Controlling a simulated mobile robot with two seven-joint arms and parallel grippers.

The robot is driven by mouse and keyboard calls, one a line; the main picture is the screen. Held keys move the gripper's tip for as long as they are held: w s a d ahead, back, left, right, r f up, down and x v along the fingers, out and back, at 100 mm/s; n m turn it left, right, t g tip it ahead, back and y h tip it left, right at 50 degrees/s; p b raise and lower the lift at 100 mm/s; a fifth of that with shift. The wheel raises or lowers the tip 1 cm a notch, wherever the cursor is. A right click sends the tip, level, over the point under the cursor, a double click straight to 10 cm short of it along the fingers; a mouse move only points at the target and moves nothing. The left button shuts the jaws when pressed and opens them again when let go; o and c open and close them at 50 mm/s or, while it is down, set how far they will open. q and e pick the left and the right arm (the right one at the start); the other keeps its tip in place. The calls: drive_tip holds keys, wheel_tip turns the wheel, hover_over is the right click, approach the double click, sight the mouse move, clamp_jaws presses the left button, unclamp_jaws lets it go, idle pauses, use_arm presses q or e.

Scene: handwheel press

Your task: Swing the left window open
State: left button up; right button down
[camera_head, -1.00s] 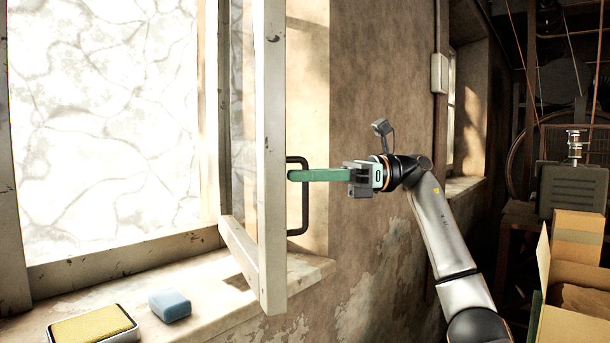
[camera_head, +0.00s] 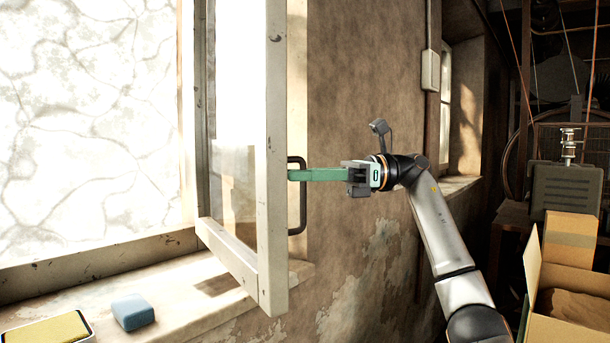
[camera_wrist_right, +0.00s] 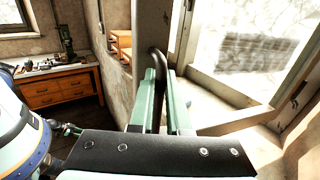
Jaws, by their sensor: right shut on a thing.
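A white-framed window sash (camera_head: 271,160) stands swung out from the wall in the head view, with its pane seen at a slant. A black bar handle (camera_head: 303,195) is fixed on its near edge. My right gripper (camera_head: 297,175) has its green fingers shut on the handle, reaching in from the right. In the right wrist view the green fingers (camera_wrist_right: 166,100) stand on either side of the dark handle (camera_wrist_right: 157,64), and the sash (camera_wrist_right: 265,60) shows to the right. My left gripper is not in view.
A blue block (camera_head: 132,311) and a yellow sponge in a tray (camera_head: 45,330) lie on the window sill (camera_head: 185,290). An open cardboard box (camera_head: 570,240) stands at the right. In the wrist view a wooden workbench (camera_wrist_right: 60,88) stands at the left.

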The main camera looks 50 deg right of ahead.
drive_tip(key=c, duration=0.9)
unclamp_jaws()
drive_tip(key=p+v, duration=0.2)
drive_tip(key=v, duration=1)
drive_tip(key=shift+s+d, duration=0.2)
